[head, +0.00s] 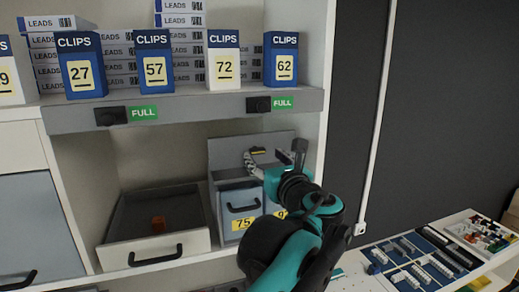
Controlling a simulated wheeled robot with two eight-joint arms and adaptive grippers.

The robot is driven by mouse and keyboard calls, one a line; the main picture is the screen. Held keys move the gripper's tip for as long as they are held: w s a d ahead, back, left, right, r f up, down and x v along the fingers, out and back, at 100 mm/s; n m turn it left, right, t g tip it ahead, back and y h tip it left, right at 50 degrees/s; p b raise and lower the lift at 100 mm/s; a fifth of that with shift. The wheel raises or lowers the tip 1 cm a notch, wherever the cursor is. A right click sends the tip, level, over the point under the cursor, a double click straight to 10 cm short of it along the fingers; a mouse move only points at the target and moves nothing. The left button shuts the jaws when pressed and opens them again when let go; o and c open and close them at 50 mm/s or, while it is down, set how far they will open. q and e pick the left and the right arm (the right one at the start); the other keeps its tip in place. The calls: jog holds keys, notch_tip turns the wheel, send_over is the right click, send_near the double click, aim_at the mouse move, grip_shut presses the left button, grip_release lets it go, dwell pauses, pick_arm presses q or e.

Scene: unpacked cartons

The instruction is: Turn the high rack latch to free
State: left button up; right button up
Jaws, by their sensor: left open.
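The front edge of the upper shelf (190,110) carries two dark latch-like knobs, each beside a green FULL label. One knob (110,116) is at the left, the other knob (258,104) at the right. I cannot tell which is the high rack latch. My left gripper (276,160) is open, below the right knob and apart from it, in front of the lower compartment. Its black and teal arm rises from the bottom and hides part of the bins behind. My right gripper is not in view.
Numbered CLIPS boxes (154,64) stand on the shelf above the knobs. Below are an open drawer (160,247) with a small orange item and a grey bin (238,200) labelled 75. Trays of parts (424,262) lie at the lower right.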

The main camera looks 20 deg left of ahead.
aim_at(258, 152)
pick_arm(q)
jog(key=x, duration=0.5)
jog(key=shift+a+f+p, duration=0.1)
jog(key=shift+f+p, duration=0.15)
jog(key=shift+p, duration=0.05)
jog(key=shift+s+d+r, duration=0.15)
jog(key=shift+s+d, duration=0.1)
jog(key=shift+s, duration=0.1)
jog(key=shift+c, duration=0.3)
jog(key=shift+w+a, duration=0.1)
jog(key=shift+w, duration=0.05)
jog(key=c, duration=1.1)
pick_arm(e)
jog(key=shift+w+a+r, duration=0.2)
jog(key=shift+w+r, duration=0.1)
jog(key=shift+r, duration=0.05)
